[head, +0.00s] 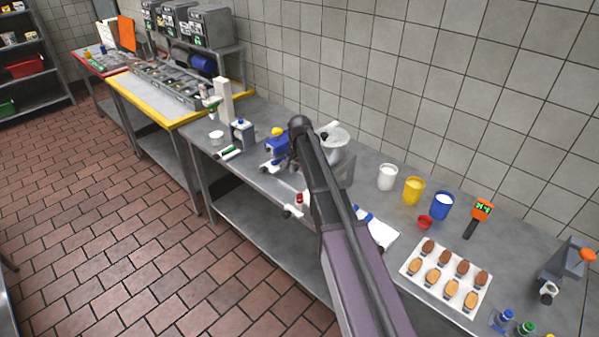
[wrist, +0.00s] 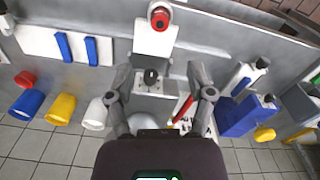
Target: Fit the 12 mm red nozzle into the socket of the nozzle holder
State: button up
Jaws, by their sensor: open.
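A red ring-shaped piece, which looks like the nozzle (wrist: 160,18), is at the top centre of the wrist view, at the end of a white block (wrist: 155,40). In the head view the red piece (head: 299,198) is small, near the counter's front edge, left of my arm. I cannot tell whether the white block is the nozzle holder or whether the red piece sits in a socket. My gripper (wrist: 158,80) is open and empty, its fingers apart above a grey block with a black knob, short of the red piece. In the head view my arm hides the gripper.
The counter also holds white (head: 387,177), yellow (head: 413,190) and blue (head: 441,205) cups, a small red cup (head: 425,222), and a white tray (head: 405,277) of several brown and tan pieces. A blue device (head: 277,147) stands left of my arm. A tiled wall closes the back.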

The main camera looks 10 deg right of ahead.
dwell(0.6)
jog(key=s+n, duration=0.7)
jog(key=s, duration=2.2)
jog(key=shift+n, duration=0.4)
notch_tip(320, 180, down, 7)
jog(key=b, duration=0.6)
jog(key=shift+b, duration=0.4)
jog(key=shift+r, duration=0.15)
jog(key=shift+c, duration=0.2)
